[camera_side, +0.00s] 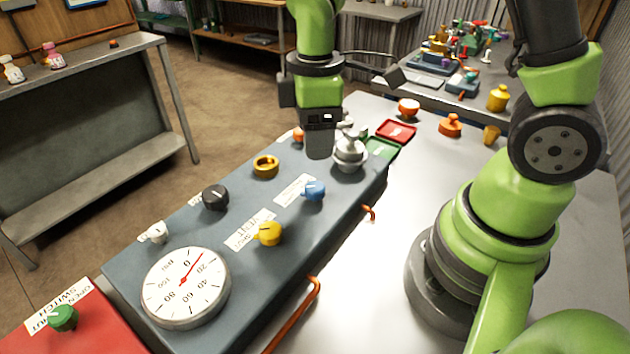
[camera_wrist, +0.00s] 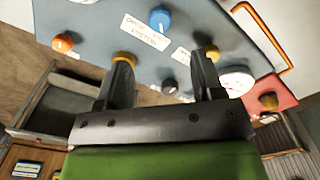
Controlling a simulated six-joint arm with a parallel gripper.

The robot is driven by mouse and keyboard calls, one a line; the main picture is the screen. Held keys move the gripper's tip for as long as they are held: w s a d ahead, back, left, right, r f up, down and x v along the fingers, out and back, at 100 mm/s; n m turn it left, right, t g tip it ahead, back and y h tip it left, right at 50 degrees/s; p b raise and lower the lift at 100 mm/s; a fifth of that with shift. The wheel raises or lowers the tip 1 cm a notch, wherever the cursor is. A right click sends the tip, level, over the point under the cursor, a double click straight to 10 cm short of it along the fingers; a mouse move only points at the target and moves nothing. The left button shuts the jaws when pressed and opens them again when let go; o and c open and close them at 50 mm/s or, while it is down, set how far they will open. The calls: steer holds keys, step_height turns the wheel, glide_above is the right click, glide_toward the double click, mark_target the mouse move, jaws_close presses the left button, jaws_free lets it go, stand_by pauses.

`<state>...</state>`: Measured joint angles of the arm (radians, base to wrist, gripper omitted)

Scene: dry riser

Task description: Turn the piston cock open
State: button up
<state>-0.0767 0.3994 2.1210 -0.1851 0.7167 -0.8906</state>
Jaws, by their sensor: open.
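A blue cock (camera_side: 314,190) sits on the grey-blue panel box (camera_side: 240,290) beside a white label (camera_side: 294,190). In the wrist view the blue cock (camera_wrist: 160,18) is at the top, and the blurred label (camera_wrist: 145,30) seems to include "piston"; I cannot be sure which cock it names. My gripper (camera_side: 320,148) hangs above the far part of the panel, beyond the blue cock and apart from it. In the wrist view the fingers (camera_wrist: 160,75) are spread and empty, with the left one overlapping a brass ring (camera_wrist: 124,56).
The panel also carries a yellow cock (camera_side: 268,234), a black knob (camera_side: 215,197), a pressure gauge (camera_side: 186,288) and a silver domed fitting (camera_side: 349,155) close beside my gripper. An orange pipe (camera_side: 300,312) runs along the panel's right side. A red switch box (camera_side: 85,325) adjoins the near end.

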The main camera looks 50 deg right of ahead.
mark_target(315, 186)
step_height(315, 186, down, 10)
steer(key=shift+r, duration=0.1)
stand_by(0.4)
steer(key=c, duration=0.9)
